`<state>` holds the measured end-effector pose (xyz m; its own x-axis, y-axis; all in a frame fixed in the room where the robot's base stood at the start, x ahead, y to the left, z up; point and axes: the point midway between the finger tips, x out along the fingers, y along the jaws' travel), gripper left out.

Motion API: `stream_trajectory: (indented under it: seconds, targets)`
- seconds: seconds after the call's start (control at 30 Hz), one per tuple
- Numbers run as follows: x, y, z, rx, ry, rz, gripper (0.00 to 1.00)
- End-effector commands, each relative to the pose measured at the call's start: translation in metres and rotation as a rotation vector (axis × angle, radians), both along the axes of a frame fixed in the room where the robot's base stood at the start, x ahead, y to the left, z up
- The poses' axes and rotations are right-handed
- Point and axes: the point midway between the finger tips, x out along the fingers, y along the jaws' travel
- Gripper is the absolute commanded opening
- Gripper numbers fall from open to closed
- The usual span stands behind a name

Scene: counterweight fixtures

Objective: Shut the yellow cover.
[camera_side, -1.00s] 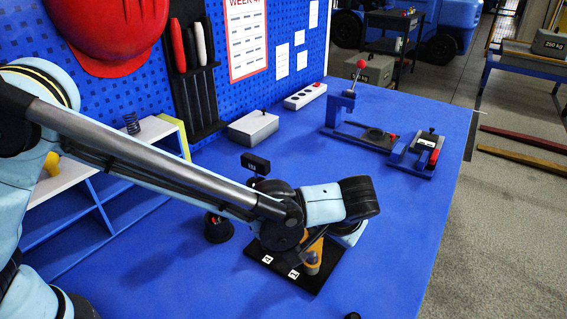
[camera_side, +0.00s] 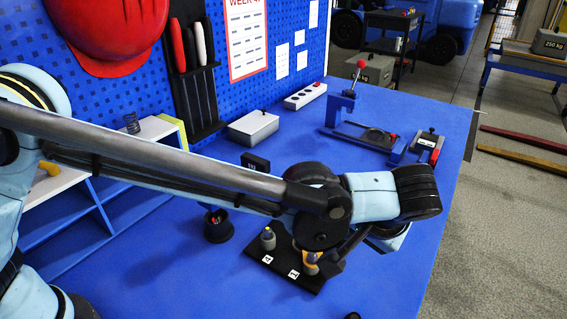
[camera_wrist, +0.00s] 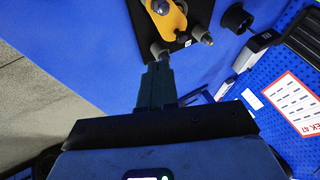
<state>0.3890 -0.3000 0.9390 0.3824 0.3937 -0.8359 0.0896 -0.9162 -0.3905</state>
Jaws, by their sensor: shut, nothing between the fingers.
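The yellow cover (camera_wrist: 158,22) is a flat orange-yellow plate on a black base (camera_side: 284,274). In the wrist view it lies at the top edge and is partly cut off. In the side view only a small part of the yellow cover (camera_side: 312,257) shows below my arm, the rest hidden. A grey post (camera_side: 268,239) with a light tip stands on the base. My gripper (camera_wrist: 160,68) is shut and empty, its tips close to another grey post (camera_wrist: 158,49) beside the cover. I cannot tell whether they touch. My arm hides the fingertips in the side view.
A black cup (camera_side: 218,226) stands left of the base, with a small black display (camera_side: 255,162) behind it. A blue press-like fixture (camera_side: 345,118) and a grey box (camera_side: 253,128) stand farther back.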

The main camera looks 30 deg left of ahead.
Motion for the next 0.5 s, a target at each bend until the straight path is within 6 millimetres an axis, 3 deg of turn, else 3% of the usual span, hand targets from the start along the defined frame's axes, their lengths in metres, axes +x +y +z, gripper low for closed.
stream_trajectory:
  seconds: [0.2, 0.37, 0.5]
  targets:
    - [-0.014, -0.015, 0.03, 0.0, 0.002, -0.002, 0.0]
    - [-0.017, -0.018, 0.039, -0.001, 0.006, -0.005, 0.0]
    - [-0.01, -0.009, 0.038, -0.024, 0.072, -0.067, 0.0]
